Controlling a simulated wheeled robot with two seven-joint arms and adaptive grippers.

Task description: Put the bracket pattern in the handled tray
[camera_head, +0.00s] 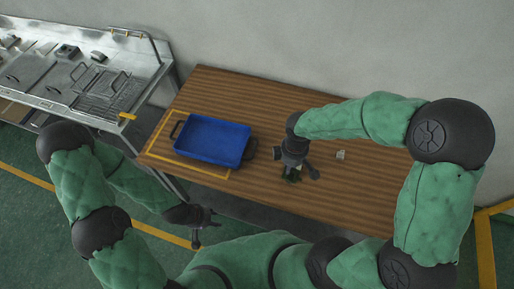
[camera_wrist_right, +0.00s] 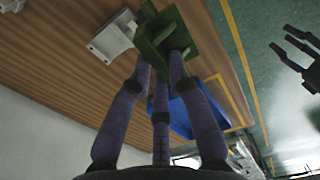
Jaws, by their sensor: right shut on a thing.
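A green bracket pattern (camera_wrist_right: 165,36) is held between the fingertips of my right gripper (camera_wrist_right: 162,58) in the right wrist view. In the head view the right gripper (camera_head: 294,172) hangs over the middle of the table, right of the tray, and mostly hides the green pattern (camera_head: 291,179). The blue handled tray (camera_head: 212,140) lies on the table's left part, empty, with dark handles at both ends. It shows partly behind the fingers in the wrist view (camera_wrist_right: 182,118). My left gripper (camera_head: 207,218) is open and empty in front of the table.
A small pale grey piece (camera_head: 340,155) lies on the wooden table (camera_head: 245,95) to the right. A grey part (camera_wrist_right: 112,38) also shows beside the held pattern in the wrist view. A metal workstation (camera_head: 85,75) stands at the left. Yellow tape outlines the tray's area.

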